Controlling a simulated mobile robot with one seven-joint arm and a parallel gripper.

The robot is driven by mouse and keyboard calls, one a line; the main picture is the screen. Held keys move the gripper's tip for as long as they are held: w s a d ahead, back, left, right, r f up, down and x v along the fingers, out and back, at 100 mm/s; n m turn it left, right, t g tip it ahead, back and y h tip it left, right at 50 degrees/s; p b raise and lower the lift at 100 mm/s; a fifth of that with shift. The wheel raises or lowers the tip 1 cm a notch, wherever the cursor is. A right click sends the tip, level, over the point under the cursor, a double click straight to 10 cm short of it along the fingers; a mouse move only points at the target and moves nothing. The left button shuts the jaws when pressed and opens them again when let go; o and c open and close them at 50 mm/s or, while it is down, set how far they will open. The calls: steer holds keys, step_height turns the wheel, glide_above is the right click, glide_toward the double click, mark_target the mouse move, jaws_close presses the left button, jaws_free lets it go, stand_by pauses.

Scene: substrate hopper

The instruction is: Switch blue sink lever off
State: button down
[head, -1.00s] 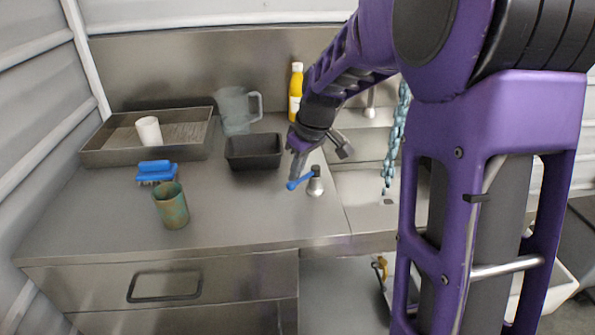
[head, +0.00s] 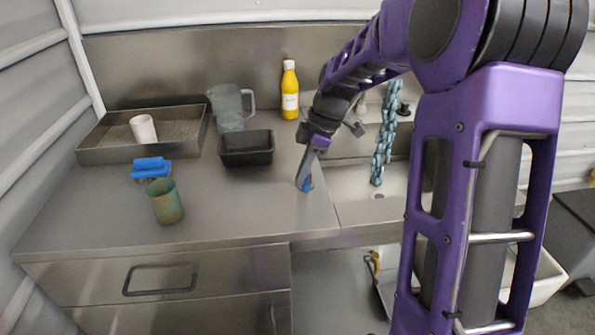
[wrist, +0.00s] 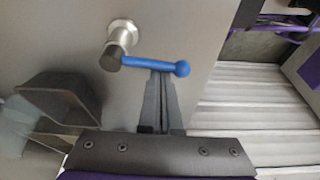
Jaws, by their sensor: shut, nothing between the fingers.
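The blue sink lever (wrist: 150,64) is a blue rod with a round ball end, fixed to a dark cap on a silver metal base (wrist: 122,38). In the wrist view the rod runs right from the cap, across the front of my fingertips. My gripper (wrist: 162,82) is shut and empty, its tips at the rod between cap and ball; they look touching or very close. In the head view my gripper (head: 303,184) points down at the counter. Only a bit of the blue lever (head: 307,182) shows there; its base is hidden behind my fingers.
The steel sink (head: 350,200) lies right of the lever, with a teal chain (head: 384,145) hanging above it. On the counter are a black bin (head: 246,149), yellow bottle (head: 290,92), clear jug (head: 228,108), blue brush (head: 150,168), green cup (head: 164,202) and metal tray (head: 95,155).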

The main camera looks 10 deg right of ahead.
steer(key=shift+s+d, duration=0.15)
steer(key=shift+d, duration=0.2)
stand_by(0.4)
steer(key=shift+a+f, duration=0.15)
steer(key=shift+a, duration=0.2)
steer(key=a, duration=0.2)
steer(key=shift+w+a+f, duration=0.2)
steer(key=shift+a+f, duration=0.1)
steer(key=shift+a, duration=0.05)
steer(key=shift+r, duration=0.9)
steer(key=p+v, duration=0.1)
steer(key=v, duration=0.7)
steer(key=shift+r+p, duration=0.15)
steer(key=shift+p, duration=0.15)
